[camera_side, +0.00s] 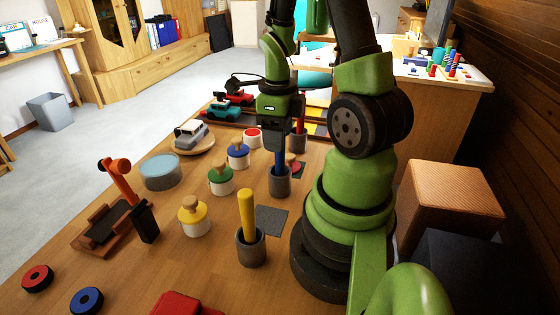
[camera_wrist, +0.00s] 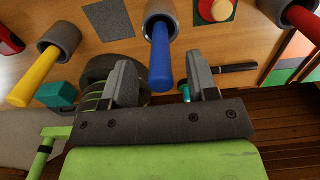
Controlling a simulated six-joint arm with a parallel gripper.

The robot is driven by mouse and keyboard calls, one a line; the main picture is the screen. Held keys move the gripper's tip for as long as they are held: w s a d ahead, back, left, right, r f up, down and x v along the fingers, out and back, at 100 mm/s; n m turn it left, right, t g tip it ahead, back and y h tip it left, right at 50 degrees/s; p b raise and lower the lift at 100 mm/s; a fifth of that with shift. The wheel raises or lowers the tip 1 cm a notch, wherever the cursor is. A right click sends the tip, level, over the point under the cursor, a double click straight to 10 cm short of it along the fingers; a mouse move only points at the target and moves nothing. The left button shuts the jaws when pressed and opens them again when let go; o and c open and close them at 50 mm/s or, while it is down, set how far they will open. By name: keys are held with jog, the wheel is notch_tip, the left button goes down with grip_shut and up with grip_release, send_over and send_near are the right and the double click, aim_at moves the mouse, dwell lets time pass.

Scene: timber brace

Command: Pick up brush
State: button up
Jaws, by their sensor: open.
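A blue handle (camera_side: 280,158) stands upright in a grey cup (camera_side: 280,183); I cannot see what end is inside the cup. My gripper (camera_side: 276,143) is over this cup, pointing down, with its jaws open. In the wrist view the blue handle (camera_wrist: 161,62) reaches from its cup (camera_wrist: 161,12) toward the gap between my two fingers (camera_wrist: 163,78). I see clear space on both sides of it. A yellow handle (camera_side: 246,212) stands in a grey cup (camera_side: 251,249) nearer the camera. A red handle (camera_wrist: 304,20) stands in another cup behind.
Lidded pots with yellow (camera_side: 194,214), green (camera_side: 220,180) and blue (camera_side: 237,153) tops stand left of the cups. A dark square mat (camera_side: 272,219) lies beside the yellow handle's cup. A red-topped piece (camera_wrist: 214,10) sits near the blue handle's cup. The table's front left is partly clear.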

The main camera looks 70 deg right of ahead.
jog(key=shift+f, duration=1.1)
grip_shut()
jog(key=shift+r, duration=0.1)
